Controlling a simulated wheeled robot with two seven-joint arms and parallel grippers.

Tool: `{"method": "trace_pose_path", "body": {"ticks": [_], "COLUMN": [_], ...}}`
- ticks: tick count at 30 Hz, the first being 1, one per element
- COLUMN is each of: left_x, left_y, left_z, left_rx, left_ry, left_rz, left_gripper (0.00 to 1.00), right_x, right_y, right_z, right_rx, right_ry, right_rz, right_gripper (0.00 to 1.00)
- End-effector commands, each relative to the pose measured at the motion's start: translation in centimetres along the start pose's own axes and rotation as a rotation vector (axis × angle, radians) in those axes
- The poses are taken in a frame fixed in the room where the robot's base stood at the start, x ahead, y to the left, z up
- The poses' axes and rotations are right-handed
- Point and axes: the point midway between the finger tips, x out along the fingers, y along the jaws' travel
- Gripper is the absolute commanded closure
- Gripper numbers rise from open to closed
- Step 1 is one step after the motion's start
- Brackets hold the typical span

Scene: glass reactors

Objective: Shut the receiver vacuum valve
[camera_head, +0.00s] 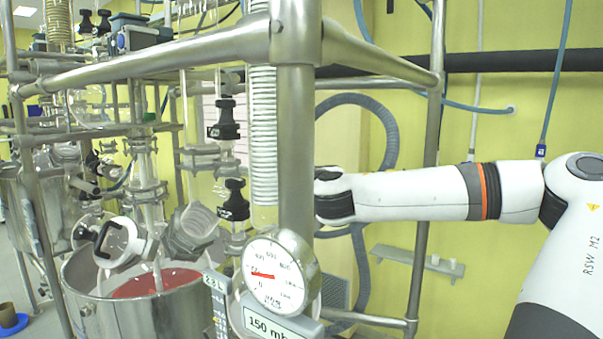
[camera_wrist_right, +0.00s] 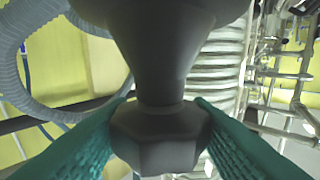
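In the right wrist view a dark grey faceted valve knob (camera_wrist_right: 160,140) on a tapered stem fills the middle. The teal fingers of my right gripper (camera_wrist_right: 163,112) lie against its left and right sides, closed on it. In the head view my right arm comes in from the right, and its wrist reaches a thick steel post. The post hides the gripper and the held knob there. Other black valves (camera_head: 235,200) and (camera_head: 228,120) show left of the post. My left gripper is not in view.
A steel post (camera_head: 297,130) and crossbar (camera_head: 150,60) stand close in front. A round gauge (camera_head: 281,275) with a red needle sits low at the post, above a "150 mb" label. A glass coil (camera_head: 262,130), steel vessel (camera_head: 140,315) and grey hose (camera_head: 388,130) are near.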

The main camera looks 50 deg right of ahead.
Motion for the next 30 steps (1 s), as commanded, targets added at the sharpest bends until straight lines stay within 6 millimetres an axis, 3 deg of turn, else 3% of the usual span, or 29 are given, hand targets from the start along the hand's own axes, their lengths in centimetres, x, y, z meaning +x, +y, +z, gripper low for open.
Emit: {"method": "trace_pose_path", "body": {"ticks": [8,24,30], "left_x": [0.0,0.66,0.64], "left_y": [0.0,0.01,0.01], "left_z": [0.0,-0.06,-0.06], "left_rx": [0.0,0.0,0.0], "left_ry": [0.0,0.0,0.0], "left_rz": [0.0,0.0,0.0], "left_gripper": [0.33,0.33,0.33], "right_x": [0.08,0.08,0.0], "right_y": [-0.15,-0.15,-0.05], "right_z": [0.23,0.18,0.15], "right_rx": [-0.006,-0.004,0.0], "right_ry": [-0.006,-0.002,-0.005], "right_rz": [0.142,0.701,0.736], "right_gripper": [0.75,0.75,0.75]}}
